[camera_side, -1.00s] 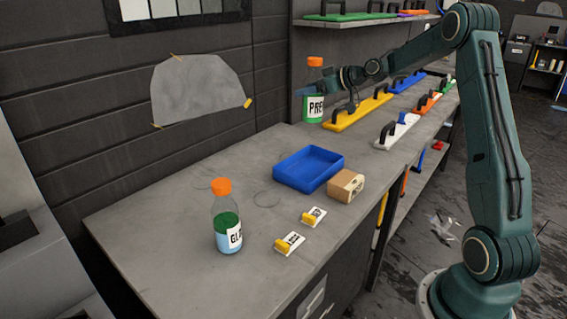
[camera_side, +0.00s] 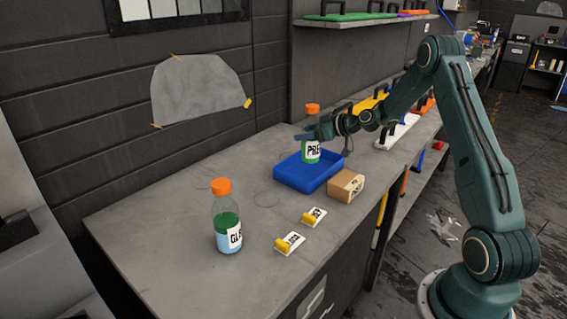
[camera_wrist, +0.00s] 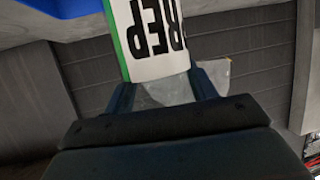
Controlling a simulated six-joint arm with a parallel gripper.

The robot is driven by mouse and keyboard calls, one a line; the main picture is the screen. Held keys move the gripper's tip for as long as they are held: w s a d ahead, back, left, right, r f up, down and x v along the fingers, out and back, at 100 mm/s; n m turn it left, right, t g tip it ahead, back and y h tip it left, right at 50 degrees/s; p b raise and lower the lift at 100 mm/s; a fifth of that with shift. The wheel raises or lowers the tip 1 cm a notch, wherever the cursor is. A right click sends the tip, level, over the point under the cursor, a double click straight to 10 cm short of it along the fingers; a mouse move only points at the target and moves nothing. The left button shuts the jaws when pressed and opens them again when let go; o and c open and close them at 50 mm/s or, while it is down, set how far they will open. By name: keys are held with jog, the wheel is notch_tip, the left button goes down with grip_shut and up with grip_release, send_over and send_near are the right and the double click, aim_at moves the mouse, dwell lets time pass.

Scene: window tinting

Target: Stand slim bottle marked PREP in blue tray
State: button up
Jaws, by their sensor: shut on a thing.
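The slim bottle marked PREP (camera_side: 312,151) has an orange cap, green contents and a white label. It is upright at the blue tray (camera_side: 292,178), over the tray's back right part in the side view. Whether its base touches the tray floor I cannot tell. My gripper (camera_side: 309,136) is shut on the bottle, below the cap. In the wrist view the PREP label (camera_wrist: 150,38) shows large between the fingers (camera_wrist: 163,95), and a strip of the blue tray shows at the top left.
A second orange-capped bottle (camera_side: 227,222) stands at the front left of the bench. A cardboard box (camera_side: 345,186) sits close to the tray's right side. Two cards with yellow pieces (camera_side: 289,243) lie in front.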

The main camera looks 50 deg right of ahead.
aim_at(308, 144)
jog(key=shift+f, duration=2.05)
jog(key=shift+f, duration=0.2)
jog(key=o, duration=1.2)
jog(key=shift+r, duration=0.1)
jog(key=shift+s+r, duration=0.1)
jog(key=v, duration=1.2)
